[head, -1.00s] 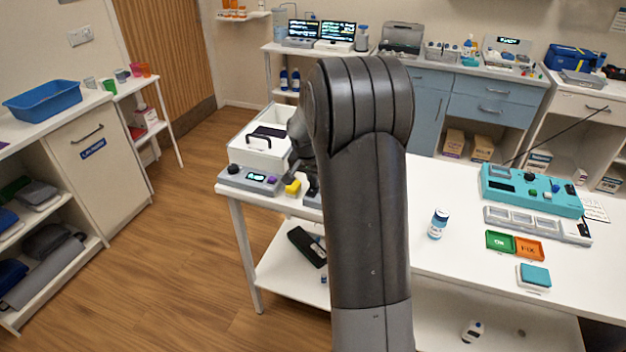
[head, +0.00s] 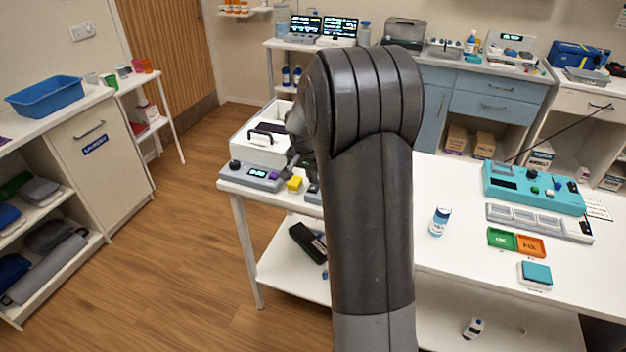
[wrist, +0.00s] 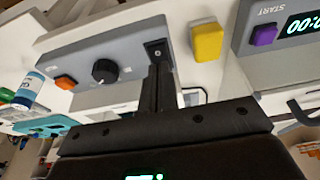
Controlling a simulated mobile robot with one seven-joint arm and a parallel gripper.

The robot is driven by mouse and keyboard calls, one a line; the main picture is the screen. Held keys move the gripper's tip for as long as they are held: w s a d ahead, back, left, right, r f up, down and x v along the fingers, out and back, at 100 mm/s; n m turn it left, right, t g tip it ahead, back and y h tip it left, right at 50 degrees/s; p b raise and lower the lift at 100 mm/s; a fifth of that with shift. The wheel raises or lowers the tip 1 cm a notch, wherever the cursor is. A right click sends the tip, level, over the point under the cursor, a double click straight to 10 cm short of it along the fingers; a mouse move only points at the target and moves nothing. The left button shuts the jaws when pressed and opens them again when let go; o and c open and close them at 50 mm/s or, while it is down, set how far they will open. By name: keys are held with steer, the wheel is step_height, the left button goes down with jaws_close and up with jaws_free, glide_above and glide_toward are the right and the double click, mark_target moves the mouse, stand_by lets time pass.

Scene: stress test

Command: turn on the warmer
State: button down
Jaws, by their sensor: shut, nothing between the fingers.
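A grey control panel with a black round knob (wrist: 104,71) and an orange square button (wrist: 65,82) fills the upper left of the wrist view; I take it for the warmer (wrist: 90,45). In the head view, my arm hides most of it. My gripper (wrist: 157,48) is shut and empty. Its fingertips overlap the panel's right end, right of the knob; whether they touch it I cannot tell. A small dark square shows at the tips, and I cannot tell if it is a switch.
A yellow block (wrist: 207,42) lies close right of the fingers. Beyond it is a grey timer unit (head: 252,177) with a purple START button (wrist: 264,35). A white open box (head: 262,150) stands behind. A bottle (head: 440,221) stands on the table's clear middle.

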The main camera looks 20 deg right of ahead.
steer(key=v, duration=1.2)
steer(key=shift+s, duration=0.2)
steer(key=shift+t, duration=0.3)
steer(key=x, duration=0.9)
steer(key=d+x, duration=0.1)
steer(key=x, duration=0.4)
steer(key=shift+w+r, duration=0.25)
steer(key=shift+w, duration=0.05)
